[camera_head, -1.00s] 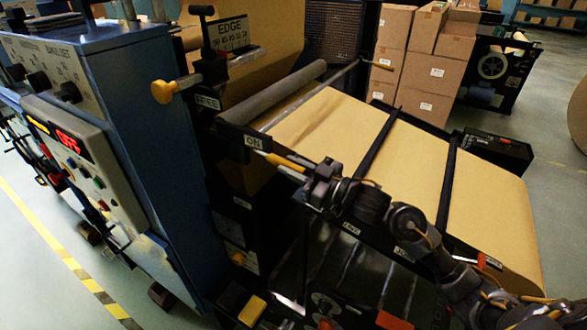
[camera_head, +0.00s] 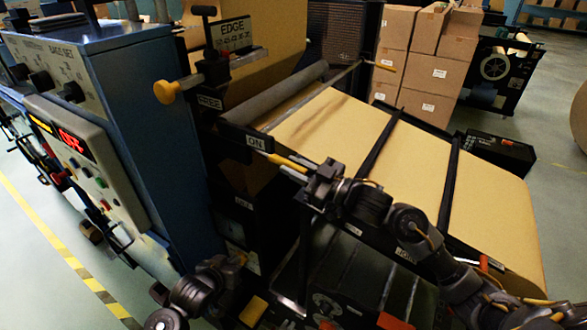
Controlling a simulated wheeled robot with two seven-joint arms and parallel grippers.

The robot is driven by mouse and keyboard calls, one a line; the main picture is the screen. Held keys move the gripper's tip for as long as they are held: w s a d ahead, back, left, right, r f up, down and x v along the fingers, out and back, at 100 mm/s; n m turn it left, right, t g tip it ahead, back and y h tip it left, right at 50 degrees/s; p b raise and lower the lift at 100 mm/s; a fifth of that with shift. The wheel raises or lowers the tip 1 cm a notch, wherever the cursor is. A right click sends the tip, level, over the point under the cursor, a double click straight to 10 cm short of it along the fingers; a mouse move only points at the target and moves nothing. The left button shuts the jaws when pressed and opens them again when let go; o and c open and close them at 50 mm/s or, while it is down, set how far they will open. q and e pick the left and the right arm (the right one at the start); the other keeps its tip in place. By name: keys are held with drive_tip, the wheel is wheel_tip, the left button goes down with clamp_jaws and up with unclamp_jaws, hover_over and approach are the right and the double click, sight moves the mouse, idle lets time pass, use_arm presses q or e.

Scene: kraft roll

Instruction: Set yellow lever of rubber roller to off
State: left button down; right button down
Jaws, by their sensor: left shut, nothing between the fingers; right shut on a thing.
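The yellow lever (camera_head: 287,161) sticks out to the right beside a white ON label (camera_head: 256,142). It sits at the near end of the dark rubber roller (camera_head: 275,96), over the kraft sheet. My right gripper (camera_head: 308,173) is shut on the lever's right end and covers its tip. An OFF label is not readable near the lever.
Kraft paper (camera_head: 330,125) slopes down to the right under black straps. A blue cabinet (camera_head: 150,130) with a control panel (camera_head: 85,160) stands at left. A round yellow knob (camera_head: 168,91) juts out by the EDGE plate (camera_head: 233,36). Cardboard boxes (camera_head: 425,60) are stacked behind.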

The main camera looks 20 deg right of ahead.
use_arm(q)
drive_tip(key=s+d+r+m+t+h, duration=0.15)
drive_tip(key=d+r, duration=0.25)
drive_tip(key=r, duration=0.7)
drive_tip(key=d+r+m+h, duration=0.2)
drive_tip(key=d+r, duration=0.1)
drive_tip(key=r, duration=0.9)
drive_tip(key=s+d+r+m+h, duration=0.25)
drive_tip(key=s+r, duration=0.45)
drive_tip(key=r, duration=0.5)
hover_over(294, 165)
drive_tip(key=s+a, duration=0.1)
drive_tip(key=s, duration=0.3)
drive_tip(key=f, duration=0.2)
drive_tip(key=shift+w+a+f+t+h, duration=0.1)
drive_tip(key=shift+w+f+t+h, duration=0.15)
drive_tip(key=shift+w+f+h, duration=0.1)
drive_tip(key=shift+w+f, duration=0.15)
drive_tip(key=shift+f, duration=0.55)
use_arm(e)
drive_tip(key=shift+f, duration=0.1)
